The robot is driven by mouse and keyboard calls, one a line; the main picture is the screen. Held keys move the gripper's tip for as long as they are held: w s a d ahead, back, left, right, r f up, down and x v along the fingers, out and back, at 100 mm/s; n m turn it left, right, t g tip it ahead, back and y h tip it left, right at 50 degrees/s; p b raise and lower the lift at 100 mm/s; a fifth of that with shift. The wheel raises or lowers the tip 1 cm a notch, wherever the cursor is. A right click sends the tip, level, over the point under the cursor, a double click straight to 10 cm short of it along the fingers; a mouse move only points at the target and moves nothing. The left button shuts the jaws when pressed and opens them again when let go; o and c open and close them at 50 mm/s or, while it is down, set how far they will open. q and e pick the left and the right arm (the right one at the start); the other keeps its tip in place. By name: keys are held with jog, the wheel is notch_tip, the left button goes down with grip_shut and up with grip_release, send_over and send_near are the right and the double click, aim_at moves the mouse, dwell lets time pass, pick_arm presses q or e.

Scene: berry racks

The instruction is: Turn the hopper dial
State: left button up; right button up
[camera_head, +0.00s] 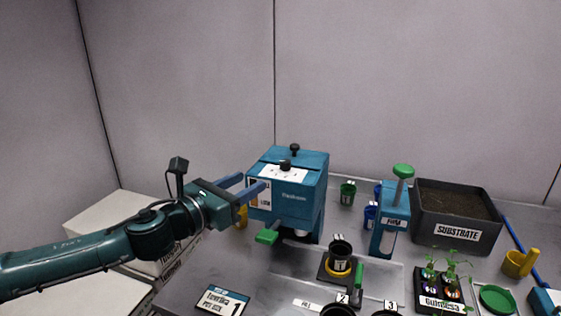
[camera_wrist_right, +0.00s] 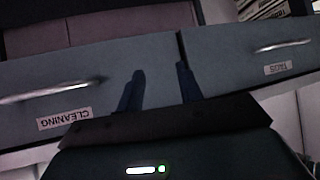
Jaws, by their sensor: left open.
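The blue hopper (camera_head: 305,190) stands on the bench in the middle of the head view. On its top is a white numbered plate with a black dial (camera_head: 285,164); a second black knob (camera_head: 294,149) sits behind it. My left gripper (camera_head: 251,182) is open and empty, its blue fingers pointing right at the hopper's left side, lower than the dial. I cannot tell whether a finger touches the hopper. My right gripper (camera_wrist_right: 160,70) shows in the right wrist view, its two dark fingers apart with nothing between them.
A green lever (camera_head: 268,236) juts from the hopper's lower front. A black pot (camera_head: 340,252), a blue press (camera_head: 390,225) and a substrate bin (camera_head: 455,210) stand to the right.

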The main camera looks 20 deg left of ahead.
aim_at(282, 164)
pick_arm(q)
jog(key=p+x, duration=0.2)
jog(key=x, duration=0.9)
jog(key=shift+c, duration=0.4)
jog(key=c, duration=0.9)
